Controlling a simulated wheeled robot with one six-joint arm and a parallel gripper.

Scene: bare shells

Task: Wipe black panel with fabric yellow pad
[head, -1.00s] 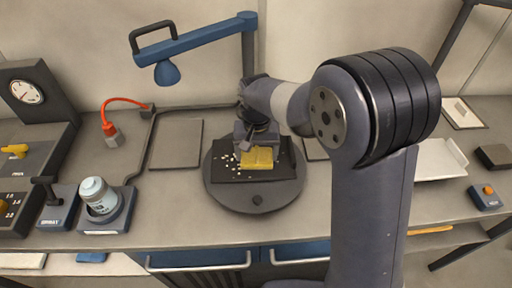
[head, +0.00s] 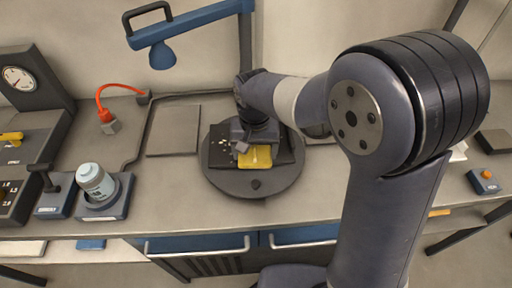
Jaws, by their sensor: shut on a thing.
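The black panel (head: 220,158) lies on a round dark turntable (head: 238,187) on the workbench. Small pale crumbs (head: 222,143) lie on the panel's left part. The yellow fabric pad (head: 256,158) is at the panel's front middle, under my gripper. My gripper (head: 250,146) is shut on the pad and points down. Its fingertips are mostly hidden by the gripper body, and I cannot tell how firmly the pad presses on the panel.
A blue lamp arm (head: 190,22) reaches over the bench behind. A flat grey plate (head: 174,130) lies left of the turntable. A pale jar (head: 96,183) stands in a holder at the left. The bench front right of the turntable is clear.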

